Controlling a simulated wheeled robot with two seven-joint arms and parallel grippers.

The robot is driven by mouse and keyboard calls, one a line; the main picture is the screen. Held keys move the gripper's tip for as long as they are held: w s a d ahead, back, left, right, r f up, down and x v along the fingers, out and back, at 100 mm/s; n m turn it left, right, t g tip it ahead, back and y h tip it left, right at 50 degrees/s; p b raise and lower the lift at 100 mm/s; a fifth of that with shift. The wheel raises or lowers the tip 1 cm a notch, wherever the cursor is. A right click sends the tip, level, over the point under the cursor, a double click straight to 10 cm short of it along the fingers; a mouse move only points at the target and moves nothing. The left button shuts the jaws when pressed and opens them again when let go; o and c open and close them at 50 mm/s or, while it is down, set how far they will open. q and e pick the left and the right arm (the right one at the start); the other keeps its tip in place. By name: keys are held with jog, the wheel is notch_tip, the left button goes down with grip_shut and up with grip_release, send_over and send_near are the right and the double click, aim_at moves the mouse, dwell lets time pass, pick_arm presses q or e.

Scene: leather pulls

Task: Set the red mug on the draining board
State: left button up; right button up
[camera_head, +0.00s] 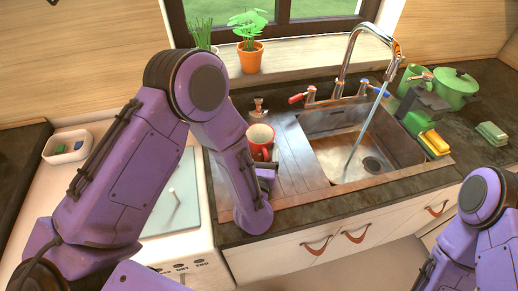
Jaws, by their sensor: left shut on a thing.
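The red mug (260,136) is upright, its pale inside showing from above, over the left part of the draining board (298,165). My left gripper (266,163) is shut on the mug at its near side. My left forearm hides part of the board and of the gripper's fingers. I cannot tell whether the mug's base touches the board. Part of my right arm shows at the lower right; its gripper is out of view.
The steel sink (345,122) lies right of the board, with water running from the tall tap (352,45). A soap dispenser (259,105) stands behind the mug. Potted plants (250,57) stand on the sill. A green pot (455,90) and sponges (434,141) are at the right.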

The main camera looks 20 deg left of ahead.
pick_arm(q)
jog(key=shift+f, duration=0.15)
jog(key=shift+d, duration=0.1)
jog(key=shift+f, duration=0.1)
jog(key=o, duration=1.1)
jog(key=shift+r, duration=0.2)
jog(key=b+v, duration=0.3)
jog(key=v, duration=0.8)
jog(key=shift+s+d+b, duration=0.15)
jog(key=shift+s+b, duration=0.1)
jog(key=shift+b, duration=0.15)
jog(key=shift+s, duration=0.3)
